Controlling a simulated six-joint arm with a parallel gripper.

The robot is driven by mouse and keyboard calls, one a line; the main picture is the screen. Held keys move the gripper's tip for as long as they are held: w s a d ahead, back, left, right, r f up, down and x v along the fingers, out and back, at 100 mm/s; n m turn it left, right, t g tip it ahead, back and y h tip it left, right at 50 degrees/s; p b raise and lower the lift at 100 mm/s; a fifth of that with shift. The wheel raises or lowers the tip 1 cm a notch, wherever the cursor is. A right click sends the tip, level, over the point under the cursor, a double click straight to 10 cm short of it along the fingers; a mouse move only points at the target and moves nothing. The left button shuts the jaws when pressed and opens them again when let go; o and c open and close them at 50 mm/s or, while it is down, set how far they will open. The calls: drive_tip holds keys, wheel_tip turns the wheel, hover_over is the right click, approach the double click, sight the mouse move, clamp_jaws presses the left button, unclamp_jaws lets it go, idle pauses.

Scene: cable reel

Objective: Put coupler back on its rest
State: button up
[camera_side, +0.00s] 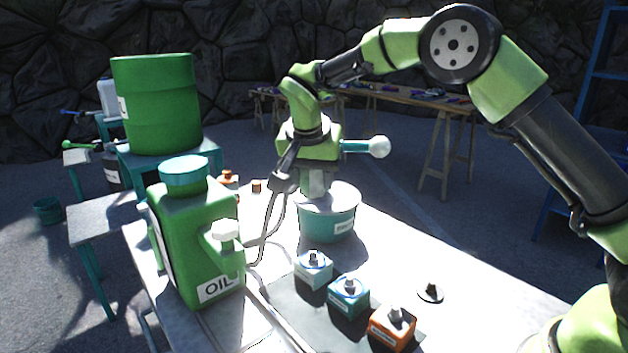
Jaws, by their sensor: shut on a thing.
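My gripper (312,178) points down above a teal drum (327,222) with a pale top. A dark grey coupler (285,173) shows at the gripper's left side, with thin grey cable (270,235) hanging from it towards the table. My gripper is shut on it, though the fingertips are small and partly hidden, so the exact grip is unclear. A teal rod with a white ball end (378,147) sticks out to the right at gripper height. I cannot tell which part is the coupler's rest.
A green oil can (198,235) stands at the table's left. Two pale-topped teal blocks (314,268) (348,297) and an orange block (391,328) stand in front. A large green barrel (157,105) is behind left. The table's right side (470,285) is mostly clear.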

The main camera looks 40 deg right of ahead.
drive_tip(key=s+d+f+m+g, duration=0.3)
drive_tip(key=s+d+f+m, duration=0.2)
drive_tip(key=s+d+m, duration=0.35)
drive_tip(key=s+d+f+m+g, duration=0.3)
drive_tip(key=s+d+f+m, duration=0.25)
drive_tip(key=s+m, duration=0.5)
drive_tip(key=shift+n+y, duration=0.4)
drive_tip(key=shift+n, duration=0.1)
drive_tip(key=shift+s+d+f, duration=0.1)
drive_tip(key=shift+f, duration=4.05)
drive_tip(key=o, duration=1.2)
drive_tip(key=shift+c, duration=0.2)
drive_tip(key=shift+r, duration=0.1)
